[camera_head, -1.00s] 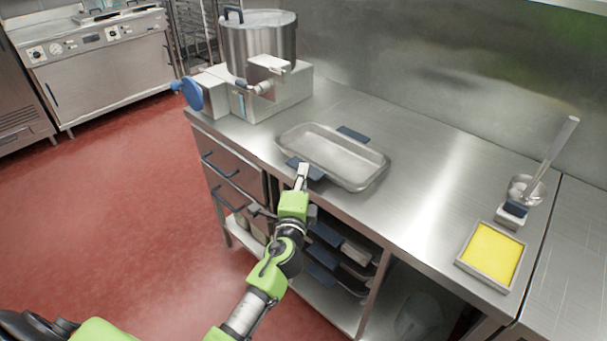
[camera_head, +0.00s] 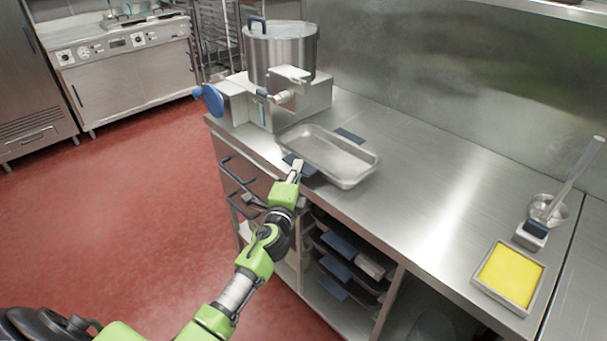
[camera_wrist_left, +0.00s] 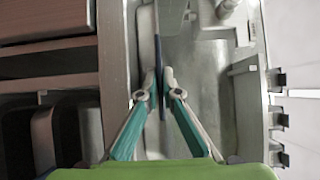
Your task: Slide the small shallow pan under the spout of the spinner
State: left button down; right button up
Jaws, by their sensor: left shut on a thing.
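The small shallow pan (camera_head: 345,160) is a rectangular steel tray with dark blue handles on its two long sides. It lies on the steel counter, to the right of the spinner. My left gripper (camera_head: 297,166) is shut on its near handle, at the counter's front edge. In the left wrist view the fingertips (camera_wrist_left: 160,82) pinch the thin dark handle, and the pan (camera_wrist_left: 208,90) shows to their right. The spinner (camera_head: 283,50) is a steel kettle on a grey base. Its spout (camera_head: 283,96) is above and just beyond the pan's left end. My right gripper is not in view.
A blue knob (camera_head: 212,100) sticks out at the spinner's left. A yellow-filled tray (camera_head: 508,275) and a small metal cup (camera_head: 547,208) with a tall handle stand at the right. Drawers and open shelves (camera_head: 345,300) lie below the counter. The counter's middle is clear.

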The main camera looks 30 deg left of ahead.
pick_arm(q)
jog(key=shift+w+a+r, duration=0.1)
jog(key=shift+w+a, duration=0.05)
jog(key=shift+a, duration=0.3)
jog(key=shift+w+a+r, duration=0.1)
jog(key=shift+w+a, duration=0.05)
jog(key=shift+a, duration=0.4)
jog(key=c, duration=2.2)
grip_release()
jog(key=shift+o, duration=1.4)
jog(key=shift+f, duration=0.25)
jog(key=shift+o, duration=1.1)
jog(key=shift+s, duration=0.1)
